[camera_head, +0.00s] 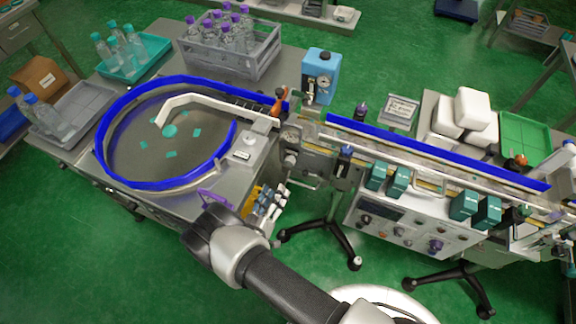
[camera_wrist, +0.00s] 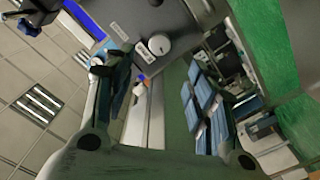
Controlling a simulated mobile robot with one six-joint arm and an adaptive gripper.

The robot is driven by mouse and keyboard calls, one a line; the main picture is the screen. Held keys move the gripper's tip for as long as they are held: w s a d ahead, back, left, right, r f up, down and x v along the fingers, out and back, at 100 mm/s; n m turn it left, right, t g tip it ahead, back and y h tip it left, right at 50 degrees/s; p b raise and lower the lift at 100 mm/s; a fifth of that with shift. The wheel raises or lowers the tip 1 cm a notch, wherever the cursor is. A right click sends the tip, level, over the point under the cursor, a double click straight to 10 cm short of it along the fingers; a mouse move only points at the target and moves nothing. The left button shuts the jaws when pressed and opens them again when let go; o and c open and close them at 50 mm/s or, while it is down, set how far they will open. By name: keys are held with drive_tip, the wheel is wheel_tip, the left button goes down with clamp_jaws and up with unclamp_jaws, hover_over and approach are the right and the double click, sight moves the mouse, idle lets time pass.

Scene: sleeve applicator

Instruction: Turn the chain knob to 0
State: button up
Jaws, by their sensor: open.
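A white round knob (camera_wrist: 159,44) sits on a grey plate in the wrist view, beside small white labels too small to read. A similar white knob (camera_head: 250,140) shows on the grey box beside the round table in the head view. I cannot tell for sure which knob is the chain knob, nor its setting. My gripper (camera_wrist: 168,85) is open, with its dark fingers apart and nothing between them. The knob lies beyond the fingertips, apart from them. In the head view my wrist is near the table's front edge, and the fingertips are not clear.
The round table has a blue rim (camera_head: 125,180). A conveyor with a blue rail (camera_head: 430,155) runs right. Below it is a control panel (camera_head: 400,235) with several knobs. A crate (camera_head: 255,62) of purple-capped bottles stands behind. Colored parts (camera_head: 265,205) hang near my wrist.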

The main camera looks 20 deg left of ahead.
sight(289, 164)
drive_tip(key=w, duration=0.4)
drive_tip(key=w+b, duration=0.1)
drive_tip(key=w, duration=0.2)
drive_tip(key=w+d, duration=0.1)
drive_tip(key=w, duration=0.3)
drive_tip(key=shift+w+b, duration=0.35)
drive_tip(key=shift+b, duration=0.05)
drive_tip(key=c, duration=1.1)
drive_tip(key=shift+o, duration=0.2)
drive_tip(key=shift+n, duration=0.3)
